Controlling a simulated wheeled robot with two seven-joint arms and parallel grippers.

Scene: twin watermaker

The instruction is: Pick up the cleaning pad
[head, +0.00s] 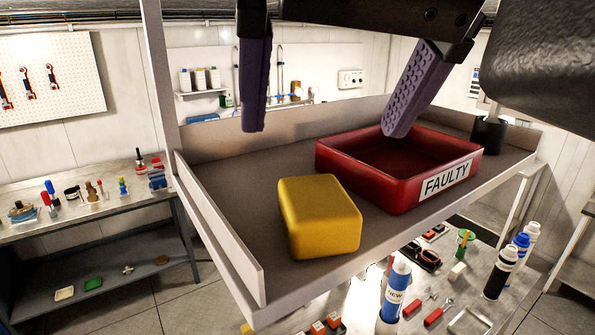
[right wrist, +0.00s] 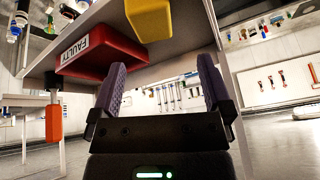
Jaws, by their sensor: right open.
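The cleaning pad (head: 318,215) appears to be the yellow, rounded block lying on the grey shelf (head: 232,170), near its front edge. It also shows at the top of the right wrist view (right wrist: 148,18). My right gripper (head: 325,132) is open, its two purple ridged fingers spread wide and pointing down. It hangs above and behind the pad, with nothing between the fingers. The fingers also show in the right wrist view (right wrist: 161,62), apart from the pad. My left gripper is in neither view.
A red tray (head: 340,180) labelled FAULTY stands right of the pad, close to the right finger. A raised lip (head: 215,230) bounds the shelf's left side. A dark cup (head: 488,132) stands at the far right. Bottles (head: 396,290) and tools lie on a lower table.

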